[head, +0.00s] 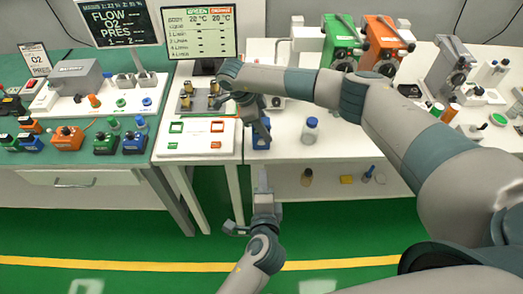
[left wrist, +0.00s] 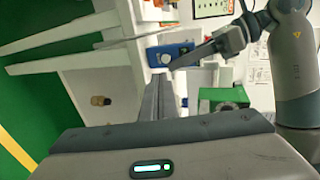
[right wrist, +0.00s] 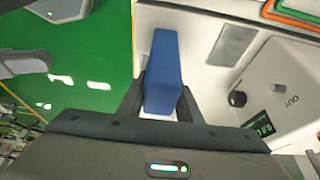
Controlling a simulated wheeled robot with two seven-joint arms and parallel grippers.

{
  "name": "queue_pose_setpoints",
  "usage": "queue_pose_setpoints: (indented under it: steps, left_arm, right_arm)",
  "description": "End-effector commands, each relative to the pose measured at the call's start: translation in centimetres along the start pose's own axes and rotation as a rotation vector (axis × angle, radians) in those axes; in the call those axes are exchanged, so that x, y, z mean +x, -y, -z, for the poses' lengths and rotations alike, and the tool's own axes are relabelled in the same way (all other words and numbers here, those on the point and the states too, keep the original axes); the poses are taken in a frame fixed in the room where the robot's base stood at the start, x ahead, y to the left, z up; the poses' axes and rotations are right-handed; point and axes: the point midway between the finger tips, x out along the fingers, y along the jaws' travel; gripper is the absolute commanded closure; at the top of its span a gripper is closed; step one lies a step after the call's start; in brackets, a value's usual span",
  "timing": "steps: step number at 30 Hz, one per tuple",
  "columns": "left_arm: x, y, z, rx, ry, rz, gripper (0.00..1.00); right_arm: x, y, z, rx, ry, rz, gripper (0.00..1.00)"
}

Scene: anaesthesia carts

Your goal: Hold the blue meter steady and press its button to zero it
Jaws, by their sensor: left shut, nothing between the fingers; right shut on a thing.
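The blue meter (head: 261,142) is at the front edge of the white table. My right gripper (head: 264,130) reaches down to it from above and is shut on it. In the right wrist view the blue meter (right wrist: 163,65) stands between the two fingers. In the left wrist view the blue meter (left wrist: 176,49) shows a pale round spot on the face toward me; I cannot tell if it is the button. My left gripper (head: 263,172) is shut and empty, in front of and below the meter. Its fingers (left wrist: 159,85) point toward the meter, apart from it.
A white bottle with a blue cap (head: 310,131) stands right of the meter. A white panel with green and red frames (head: 197,145) lies left of it. A lower shelf (head: 330,188) holds several small items under the table. The green floor in front is clear.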

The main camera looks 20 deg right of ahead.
Motion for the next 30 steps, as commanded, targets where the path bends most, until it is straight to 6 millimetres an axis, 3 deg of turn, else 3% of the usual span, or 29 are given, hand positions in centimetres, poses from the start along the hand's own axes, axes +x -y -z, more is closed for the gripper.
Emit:
queue_pose_setpoints:
  steps: [18, 24, 30]
  left_arm:
    - [10.0, 0.7, 0.0, 0.000, 0.000, 0.001, 1.00]
    - [11.6, 1.1, 0.0, 0.000, 0.000, 0.001, 1.00]
    - [12.0, 1.2, 0.0, -0.001, 0.000, -0.001, 1.00]
  right_arm:
    - [-0.1, 0.0, 0.0, 0.000, 0.000, 0.001, 1.00]
    - [-0.1, 0.0, 0.0, 0.000, 0.000, 0.001, 1.00]
    - [-0.1, 0.0, 0.0, 0.000, 0.000, 0.001, 1.00]
